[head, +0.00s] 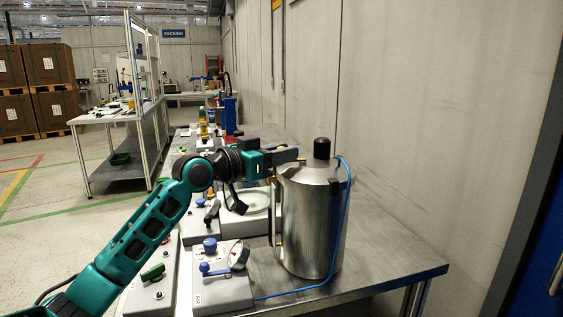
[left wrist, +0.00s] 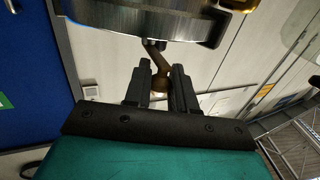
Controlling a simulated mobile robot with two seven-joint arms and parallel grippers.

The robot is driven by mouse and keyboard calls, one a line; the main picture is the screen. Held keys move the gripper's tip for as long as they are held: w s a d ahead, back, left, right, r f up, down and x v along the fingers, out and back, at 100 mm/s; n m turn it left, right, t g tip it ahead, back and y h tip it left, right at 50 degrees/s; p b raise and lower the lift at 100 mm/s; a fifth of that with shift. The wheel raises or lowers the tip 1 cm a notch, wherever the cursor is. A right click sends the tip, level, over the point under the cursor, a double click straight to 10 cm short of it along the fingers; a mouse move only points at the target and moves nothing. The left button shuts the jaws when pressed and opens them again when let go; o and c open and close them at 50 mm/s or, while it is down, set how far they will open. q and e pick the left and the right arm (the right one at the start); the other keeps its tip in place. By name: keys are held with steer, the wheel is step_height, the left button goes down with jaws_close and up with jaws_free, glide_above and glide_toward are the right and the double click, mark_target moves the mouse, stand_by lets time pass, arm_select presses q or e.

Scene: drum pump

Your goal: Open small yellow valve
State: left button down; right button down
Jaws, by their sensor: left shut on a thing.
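The metal drum (head: 312,228) stands upright on the bench, with a black cap (head: 321,148) on top and a yellowish vertical pipe (head: 276,215) along its left side. My left gripper (head: 298,160) reaches in from the left to the drum's upper left edge. In the left wrist view my left gripper (left wrist: 160,85) has its two dark fingers on either side of a brass-yellow valve handle (left wrist: 157,62), shut on it. The handle hangs from a dark metal part. In the head view the valve handle is hidden by the gripper. My right gripper is not in view.
A blue hose (head: 343,215) runs down the drum's right side onto the metal bench (head: 385,262). Grey control boxes with a blue-handled valve and gauge (head: 222,285) and a green lever (head: 152,275) sit left of the drum. A wall stands close behind.

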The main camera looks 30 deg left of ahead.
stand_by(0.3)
arm_select(q)
steer(key=c, duration=1)
jaws_free()
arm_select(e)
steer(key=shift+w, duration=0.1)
arm_select(q)
steer(key=shift+s+a+f, duration=0.1)
steer(key=shift+s+a, duration=0.1)
steer(key=shift+s, duration=0.2)
steer(key=b+v, duration=0.3)
steer(key=v, duration=0.9)
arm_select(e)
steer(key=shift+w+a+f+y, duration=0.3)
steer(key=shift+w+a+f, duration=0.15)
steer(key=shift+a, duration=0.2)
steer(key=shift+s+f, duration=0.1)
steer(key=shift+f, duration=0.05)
